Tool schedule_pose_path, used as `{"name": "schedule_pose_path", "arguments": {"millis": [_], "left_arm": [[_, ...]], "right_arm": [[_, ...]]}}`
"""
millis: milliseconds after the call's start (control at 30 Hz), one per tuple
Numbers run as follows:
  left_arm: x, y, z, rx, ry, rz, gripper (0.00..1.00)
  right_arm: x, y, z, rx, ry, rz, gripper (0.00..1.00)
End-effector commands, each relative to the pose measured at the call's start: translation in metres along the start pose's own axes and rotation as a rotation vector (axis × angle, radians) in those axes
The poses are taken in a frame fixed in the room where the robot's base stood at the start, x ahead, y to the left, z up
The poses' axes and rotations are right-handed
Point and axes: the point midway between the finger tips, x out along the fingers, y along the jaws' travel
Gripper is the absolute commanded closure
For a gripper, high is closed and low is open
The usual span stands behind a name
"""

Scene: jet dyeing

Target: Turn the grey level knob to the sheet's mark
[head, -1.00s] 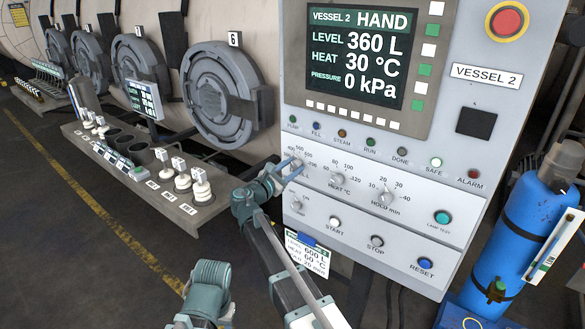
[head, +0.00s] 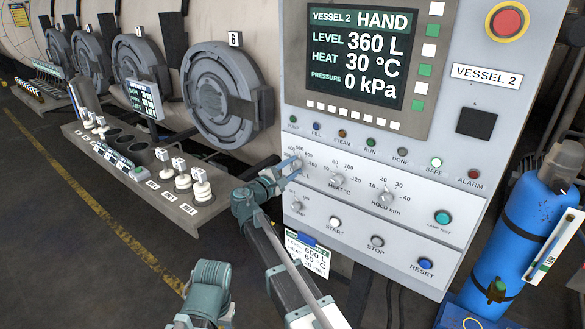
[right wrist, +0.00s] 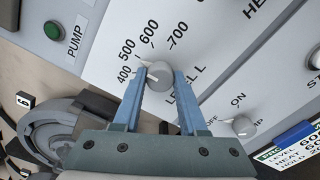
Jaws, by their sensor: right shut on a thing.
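The grey level knob (right wrist: 160,75) sits on the white panel, with 400, 500, 600 and 700 printed around it. A pale pointer line shows on its left, toward the 400–500 side. My right gripper (right wrist: 161,80) is shut on the knob, one blue finger at each side. In the head view my right gripper (head: 290,164) mostly hides the knob. The display (head: 356,55) reads level 360 L, heat 30 °C, pressure 0 kPa. The sheet (head: 307,253) hangs below the panel and reads level 600 L.
The heat knob (head: 337,180) and hold knob (head: 386,198) are right of the level knob. The pump knob (head: 298,206) is just below. A red emergency button (head: 507,22) is at the top right. A blue cylinder (head: 537,225) stands at the right. Open floor lies at the left.

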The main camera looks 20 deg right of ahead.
Motion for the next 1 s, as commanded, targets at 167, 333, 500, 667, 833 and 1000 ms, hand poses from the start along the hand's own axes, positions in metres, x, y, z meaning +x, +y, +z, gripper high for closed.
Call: {"name": "schedule_pose_path", "arguments": {"millis": [167, 333, 500, 667, 833, 1000], "left_arm": [[0.0001, 0.0000, 0.0000, 0.000, 0.000, 0.000, 0.50], [0.0000, 0.0000, 0.0000, 0.000, 0.000, 0.000, 0.50], [-0.0001, 0.0000, 0.0000, 0.000, 0.000, 0.000, 0.50], [-0.0001, 0.0000, 0.0000, 0.000, 0.000, 0.000, 0.50], [-0.0002, 0.0000, 0.0000, 0.000, 0.000, 0.000, 0.50], [-0.0002, 0.0000, 0.0000, 0.000, 0.000, 0.000, 0.50]], "right_arm": [[-0.0006, -0.0006, -0.0001, 0.167, 0.001, -0.002, 1.00], [-0.0007, -0.0006, -0.0001, 0.326, 0.001, -0.002, 1.00], [-0.0007, -0.0005, 0.0000, 0.470, 0.001, -0.002, 1.00], [-0.0008, -0.0006, 0.0000, 0.584, 0.001, -0.003, 1.00], [-0.0008, -0.0006, 0.0000, 0.673, 0.001, -0.003, 1.00], [-0.0009, -0.0007, 0.0000, 0.730, 0.001, -0.003, 1.00]]}}
